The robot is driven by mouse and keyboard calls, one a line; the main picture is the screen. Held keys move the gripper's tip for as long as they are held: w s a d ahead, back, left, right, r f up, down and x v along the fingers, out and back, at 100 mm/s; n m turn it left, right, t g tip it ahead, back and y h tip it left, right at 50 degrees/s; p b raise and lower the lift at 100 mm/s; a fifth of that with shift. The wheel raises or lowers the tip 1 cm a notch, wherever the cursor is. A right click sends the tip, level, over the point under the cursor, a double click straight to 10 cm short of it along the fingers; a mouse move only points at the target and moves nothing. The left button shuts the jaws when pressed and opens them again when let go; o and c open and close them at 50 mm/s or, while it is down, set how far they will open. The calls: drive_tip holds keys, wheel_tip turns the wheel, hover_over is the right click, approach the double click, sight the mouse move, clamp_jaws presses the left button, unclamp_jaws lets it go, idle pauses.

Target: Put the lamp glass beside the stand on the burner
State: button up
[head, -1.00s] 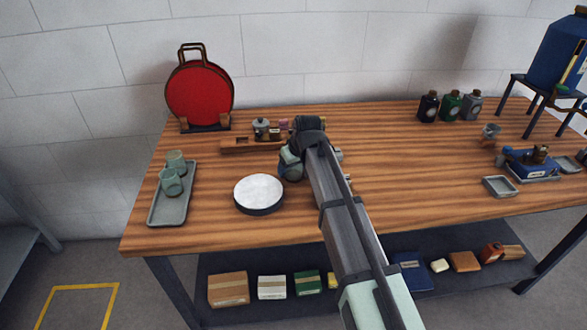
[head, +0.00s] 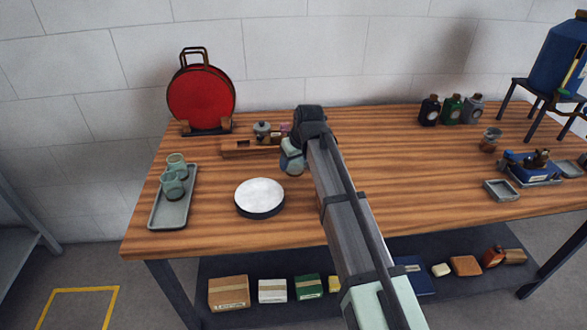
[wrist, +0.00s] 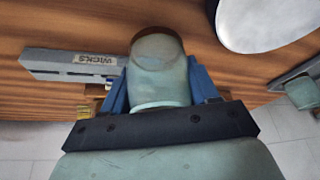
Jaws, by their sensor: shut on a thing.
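My gripper (wrist: 160,85) is shut on a pale green, translucent lamp glass (wrist: 160,80), held between blue fingers in the wrist view. The glass has a brownish round end facing away from the palm. My arm partly covers the stand's right end.
A round white-topped piece (head: 260,194) stands at the front. A grey tray (head: 160,215) with two green glasses is at left. A red disc (head: 201,92) stands at the back. Several bottles (head: 452,108) and blue equipment (head: 530,168) are at right. The table's middle right is clear.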

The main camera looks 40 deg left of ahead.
wheel_tip(320, 180, up, 5)
drive_tip(key=w+d+r+m, duration=0.1)
drive_tip(key=w+d+r, duration=0.25)
drive_tip(key=d, duration=0.25)
drive_tip(key=w+d+r+m, duration=0.1)
drive_tip(key=w+d+r, duration=0.1)
drive_tip(key=w+d, duration=0.35)
drive_tip(key=shift+s+d+r+n+g, duration=0.1)
drive_tip(key=shift+s+d+n+g, duration=0.25)
drive_tip(key=shift+s+d+n, duration=0.95)
drive_tip(key=shift+s+d+r+n+g, duration=0.1)
drive_tip(key=shift+s+d+n+g, duration=0.2)
drive_tip(key=shift+s+d+n, duration=1)
drive_tip(key=shift+s+d+r+n+g, duration=0.1)
drive_tip(key=shift+s+d+n+g, duration=0.3)
drive_tip(key=shift+s+n, duration=1)
drive_tip(key=shift+s+f+m, duration=0.15)
drive_tip(key=shift+s+m, duration=0.3)
drive_tip(key=shift+m, duration=0.05)
drive_tip(key=shift+f, duration=2.1)
drive_tip(key=shift+f, duration=2.6)
